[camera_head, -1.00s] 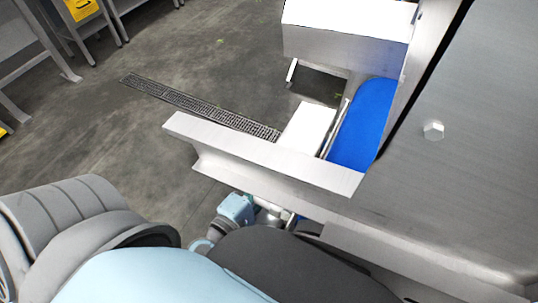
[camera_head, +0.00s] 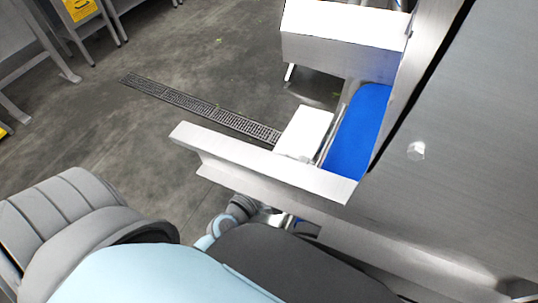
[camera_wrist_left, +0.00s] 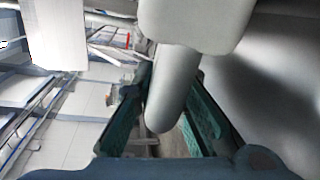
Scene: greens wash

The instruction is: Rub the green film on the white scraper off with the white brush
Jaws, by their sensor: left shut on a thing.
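My left gripper (camera_wrist_left: 166,80) fills the lower middle of the left wrist view, with teal finger pads on both sides. It is shut on a pale grey-white rounded handle, which I take to be the white brush (camera_wrist_left: 172,92); its wider block reaches the top of that view. The bristles do not show. In the head view the left gripper is hidden behind the metal edge. A flat white piece (camera_head: 304,131) lies beside the blue belt there; I cannot tell whether it is the scraper. I make out no green film. My right gripper is not in view.
The steel machine has a wide panel (camera_head: 465,130), a protruding ledge (camera_head: 262,165) and a blue belt (camera_head: 358,130). A metal box (camera_head: 342,45) stands behind. A floor drain (camera_head: 200,105) crosses the open grey floor at left.

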